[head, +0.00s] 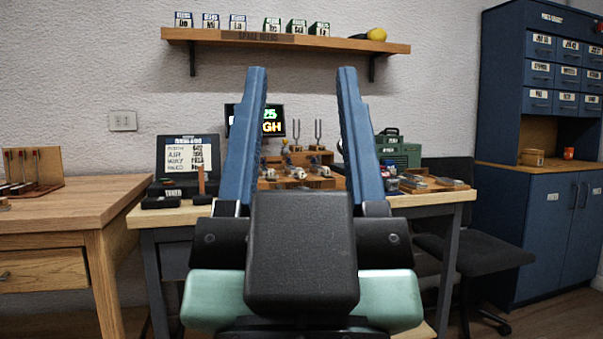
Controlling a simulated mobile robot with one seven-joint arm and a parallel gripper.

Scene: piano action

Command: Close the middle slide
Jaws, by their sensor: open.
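My gripper (303,75) fills the middle of the head view. Its two blue fingers point up and stand wide apart, with nothing between them. Beyond it, on the bench at the back, a wooden stand (297,160) shows between the fingers. It has small pale metal parts along its front, and the one in the middle (299,173) may belong to the middle slide. It is too small to tell whether any slide is open or shut.
The bench (420,197) also holds a dark laptop-like display (188,155), a green case (400,153) and a tray (432,183). A wooden table (65,216) stands left, a black chair (478,250) and blue cabinet (548,215) right. A shelf (340,43) hangs above.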

